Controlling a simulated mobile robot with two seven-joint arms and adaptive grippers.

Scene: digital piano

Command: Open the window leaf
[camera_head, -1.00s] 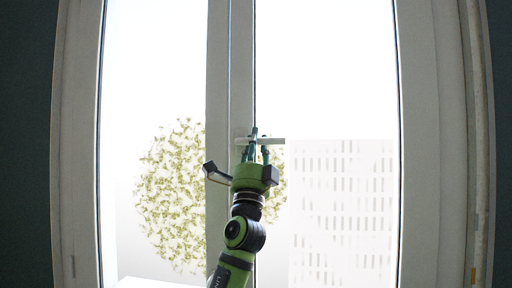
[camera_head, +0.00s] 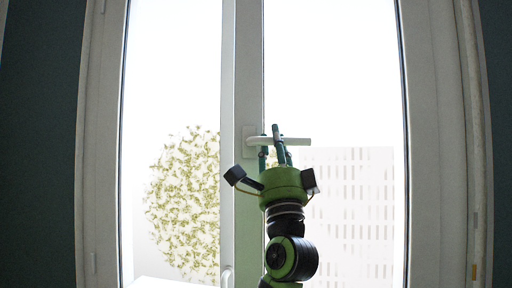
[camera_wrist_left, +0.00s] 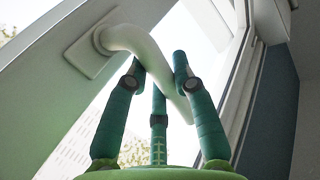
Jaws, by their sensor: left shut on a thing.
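The window leaf (camera_head: 241,80) has a pale frame with a tall glass pane, and fills the middle and right of the head view. Its white handle (camera_head: 297,141) sticks out level to the right from a plate on the middle upright. My left gripper (camera_head: 270,146), green with dark teal fingers, is shut on the handle from below. In the left wrist view the handle (camera_wrist_left: 128,38) runs from its plate at upper left down between the fingertips (camera_wrist_left: 160,64). Whether the leaf stands ajar is hard to tell. My right gripper is not in view.
A second glass pane (camera_head: 170,80) is on the left. The outer frame (camera_head: 447,120) and dark wall (camera_head: 500,150) bound the right side. A white surface (camera_head: 165,283) shows at the lower left.

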